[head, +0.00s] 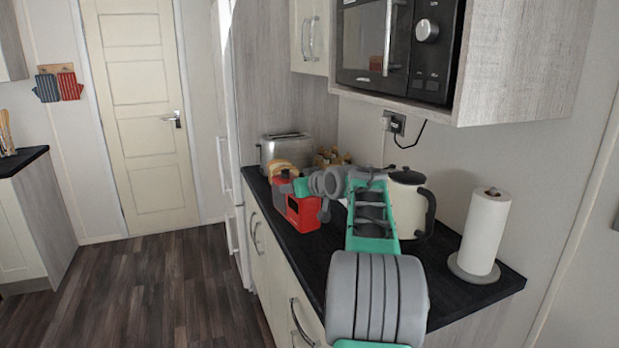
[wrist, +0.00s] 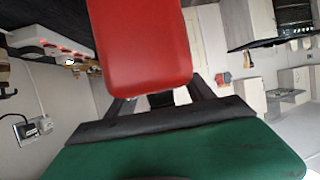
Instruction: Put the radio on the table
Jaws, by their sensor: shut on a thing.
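The red radio (head: 303,210) is at the left front edge of the dark counter in the head view, partly covered by my gripper (head: 287,186). In the wrist view the red radio (wrist: 142,50) fills the upper middle, between the two dark fingers of my gripper (wrist: 160,98). My gripper is shut on it. I cannot tell whether the radio touches the counter or hangs just above it. No table can be made out in either view.
The dark counter (head: 330,262) also bears a toaster (head: 286,149), a kettle (head: 409,203) and a paper towel roll (head: 484,232). A microwave (head: 392,50) hangs above. The wooden floor (head: 150,290) to the left is clear.

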